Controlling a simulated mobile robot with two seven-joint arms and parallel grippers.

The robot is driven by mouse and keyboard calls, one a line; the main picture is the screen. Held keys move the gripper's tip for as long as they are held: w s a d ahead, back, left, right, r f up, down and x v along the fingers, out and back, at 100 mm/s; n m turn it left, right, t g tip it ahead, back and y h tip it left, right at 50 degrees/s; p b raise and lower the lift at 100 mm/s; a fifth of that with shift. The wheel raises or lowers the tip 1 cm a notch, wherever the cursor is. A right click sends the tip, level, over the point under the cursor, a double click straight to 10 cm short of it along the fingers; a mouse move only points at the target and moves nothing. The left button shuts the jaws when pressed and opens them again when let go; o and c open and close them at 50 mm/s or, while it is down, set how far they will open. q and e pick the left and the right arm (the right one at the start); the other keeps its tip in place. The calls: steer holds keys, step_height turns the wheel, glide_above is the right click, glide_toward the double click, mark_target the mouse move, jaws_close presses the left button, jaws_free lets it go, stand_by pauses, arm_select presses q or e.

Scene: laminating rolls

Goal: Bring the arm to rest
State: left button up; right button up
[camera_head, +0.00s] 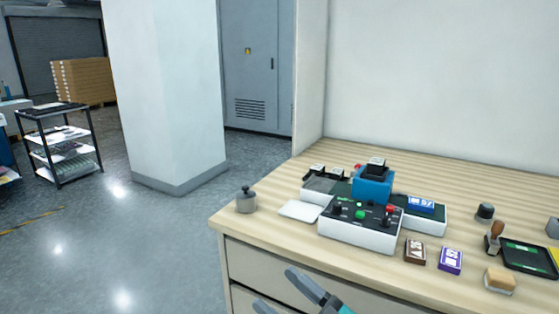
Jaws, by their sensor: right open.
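My right gripper (276,288) shows at the bottom edge of the head view, in front of the workbench's drawers. Its dark fingers are apart and nothing is seen between them. The rest of it, with a teal part, is cut off by the frame. It is below and in front of the benchtop and touches none of the things on it. My left gripper is not in view.
The wooden workbench (265,218) carries a white-and-black machine (350,235) with a blue block (373,184), a grey weight (246,203), small cards (415,251) and stamps. Left are a pillar (165,90), a shelf cart (60,135) and open floor.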

steer(key=s+d+f+m+t+h, duration=0.25)
steer(key=d+f+m+h, duration=0.45)
steer(key=d+f+h, duration=0.5)
steer(key=s+d+f+m+g+h, duration=0.1)
steer(key=s+d+f+g+h, duration=0.2)
steer(key=s+f, duration=0.7)
step_height(320, 180, down, 2)
steer(key=shift+d+f+m+g, duration=0.1)
steer(key=shift+d+m+g, duration=0.3)
steer(key=shift+d+g, duration=0.6)
steer(key=shift+a, duration=0.1)
